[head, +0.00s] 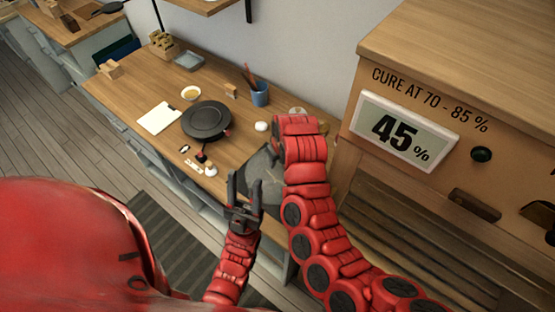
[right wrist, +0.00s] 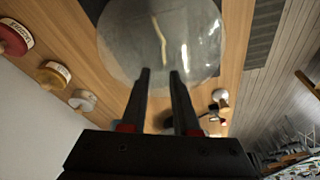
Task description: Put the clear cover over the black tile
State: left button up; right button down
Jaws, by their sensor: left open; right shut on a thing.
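The clear cover (right wrist: 185,45) is a large, round, see-through piece at the top of the right wrist view, right at the fingertips. My right gripper (right wrist: 161,72) is shut on it at its near edge. In the head view my right arm hides the right fingertips, and a grey shape beside it cannot be clearly told as hand or cover. My left gripper (head: 243,190) is open and empty, pointing up near the table's front edge. Small dark pieces (head: 201,157) lie in front of a black round turntable (head: 205,121); I cannot tell if one is the black tile.
The wooden table (head: 140,90) also holds a white sheet (head: 159,118), a small bowl (head: 191,92) and a blue cup (head: 260,94) with tools. A cabinet with a 45% display (head: 405,132) stands at the right. Lidded jars (right wrist: 52,75) line the wall side.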

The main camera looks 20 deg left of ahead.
jog(key=shift+f+b, duration=0.4)
jog(key=shift+f, duration=0.45)
jog(key=c, duration=0.6)
grip_release()
jog(key=shift+o, duration=0.4)
jog(key=o, duration=0.4)
jog(key=shift+r, duration=0.1)
